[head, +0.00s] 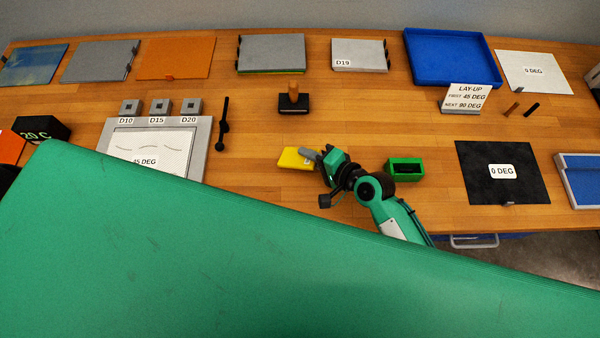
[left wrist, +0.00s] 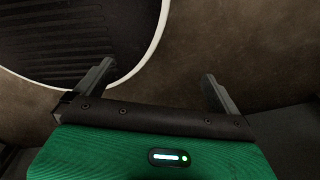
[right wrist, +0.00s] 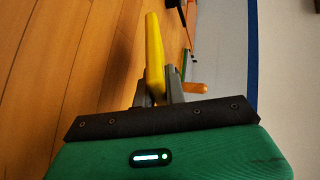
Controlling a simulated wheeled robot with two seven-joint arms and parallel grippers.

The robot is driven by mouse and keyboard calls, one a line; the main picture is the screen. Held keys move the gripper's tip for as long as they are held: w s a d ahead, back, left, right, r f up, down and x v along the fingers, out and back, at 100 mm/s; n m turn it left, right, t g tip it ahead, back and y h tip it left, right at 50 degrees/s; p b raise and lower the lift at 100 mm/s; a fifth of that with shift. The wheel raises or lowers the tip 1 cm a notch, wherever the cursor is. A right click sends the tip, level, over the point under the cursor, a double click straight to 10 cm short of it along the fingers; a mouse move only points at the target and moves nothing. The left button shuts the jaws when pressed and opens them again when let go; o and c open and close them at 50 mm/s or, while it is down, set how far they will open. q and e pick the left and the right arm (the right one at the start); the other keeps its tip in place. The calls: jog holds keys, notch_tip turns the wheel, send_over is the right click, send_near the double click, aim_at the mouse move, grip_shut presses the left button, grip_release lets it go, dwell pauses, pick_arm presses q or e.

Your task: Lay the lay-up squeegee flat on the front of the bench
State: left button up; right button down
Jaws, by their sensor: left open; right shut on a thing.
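The yellow lay-up squeegee (head: 297,157) is in my right gripper (head: 319,158), over the front middle of the wooden bench (head: 260,185). The gripper is shut on its right end. In the right wrist view the squeegee (right wrist: 154,55) shows edge-on as a narrow yellow strip between the fingers (right wrist: 158,90), with bench wood to its left. It looks about level; whether it touches the bench I cannot tell. My left gripper (left wrist: 155,90) shows only in the left wrist view, open and empty, away from the bench top.
A green open box (head: 404,170) stands right of my right gripper. A wooden-handled stamp-like tool (head: 293,98) stands behind the squeegee. A black tool (head: 222,125) and a 45 DEG board (head: 196,160) lie to the left. The front-left bench edge is hidden in the head view.

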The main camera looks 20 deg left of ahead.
notch_tip(320, 180, down, 3)
jog(key=shift+r+b, duration=0.1)
jog(key=shift+b, duration=0.65)
jog(key=shift+f, duration=0.4)
pick_arm(q)
jog(key=f, duration=0.1)
jog(key=s+f, duration=0.1)
jog(key=f, duration=0.1)
pick_arm(e)
jog(key=c, duration=1.6)
grip_release()
jog(key=shift+s+d+r, duration=0.15)
jog(key=shift+d+r, duration=0.1)
jog(key=shift+d, duration=0.15)
jog(key=shift+p+v, duration=1)
jog(key=shift+v, duration=2.55)
pick_arm(q)
notch_tip(320, 180, up, 2)
jog(key=shift+r, duration=0.25)
